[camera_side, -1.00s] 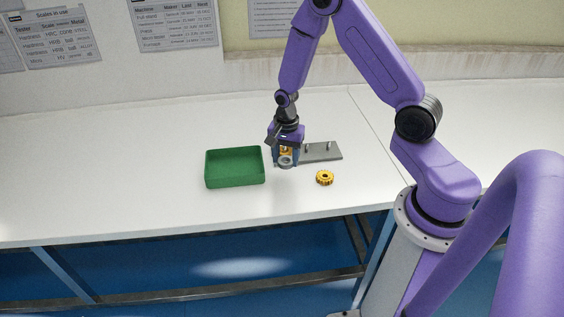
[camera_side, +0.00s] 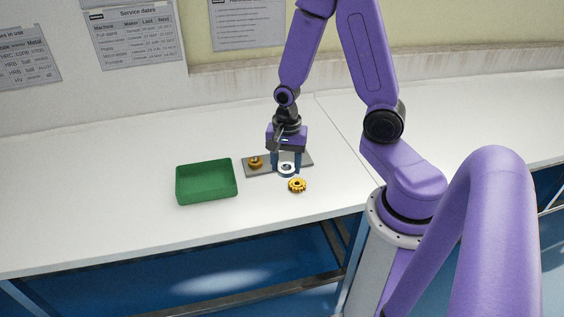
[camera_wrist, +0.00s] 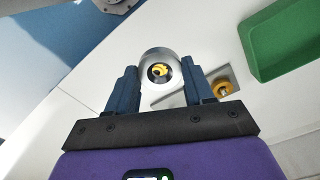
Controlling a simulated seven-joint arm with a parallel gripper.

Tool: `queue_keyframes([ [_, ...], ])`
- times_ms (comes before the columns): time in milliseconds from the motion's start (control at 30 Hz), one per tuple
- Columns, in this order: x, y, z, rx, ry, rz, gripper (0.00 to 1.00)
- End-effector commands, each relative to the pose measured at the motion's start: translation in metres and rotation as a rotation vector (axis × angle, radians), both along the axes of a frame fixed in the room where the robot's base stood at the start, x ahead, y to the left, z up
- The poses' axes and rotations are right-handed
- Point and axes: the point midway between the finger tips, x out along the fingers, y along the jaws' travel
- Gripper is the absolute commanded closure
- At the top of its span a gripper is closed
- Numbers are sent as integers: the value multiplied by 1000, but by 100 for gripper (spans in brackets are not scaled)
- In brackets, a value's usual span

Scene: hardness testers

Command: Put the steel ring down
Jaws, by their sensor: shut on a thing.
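The steel ring (camera_side: 286,163) is pale and is held between the blue fingers of my gripper (camera_side: 286,165). In the wrist view, the ring (camera_wrist: 159,52) sits between the two fingertips. A yellow toothed gear (camera_side: 297,185) lies on the table just in front of my gripper in the side view. It shows through the ring's hole in the wrist view (camera_wrist: 159,70). The ring appears to be above the table, but its exact height cannot be told.
A grey plate (camera_side: 301,159) lies behind my gripper, with a brass-coloured piece (camera_side: 256,162) at its left end. Part of the plate is hidden by my gripper. A green tray (camera_side: 206,196) stands to the left. The white table (camera_side: 100,215) is clear further left.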

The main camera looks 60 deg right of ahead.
Motion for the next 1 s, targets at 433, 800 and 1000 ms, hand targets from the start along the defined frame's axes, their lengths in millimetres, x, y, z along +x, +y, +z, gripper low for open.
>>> queue_keyframes([
  [433,-11,2,5,0,-1,0,92],
  [800,18,13,6,0,-1,-205,92],
  [1000,48,24,8,1,-2,-455,92],
])
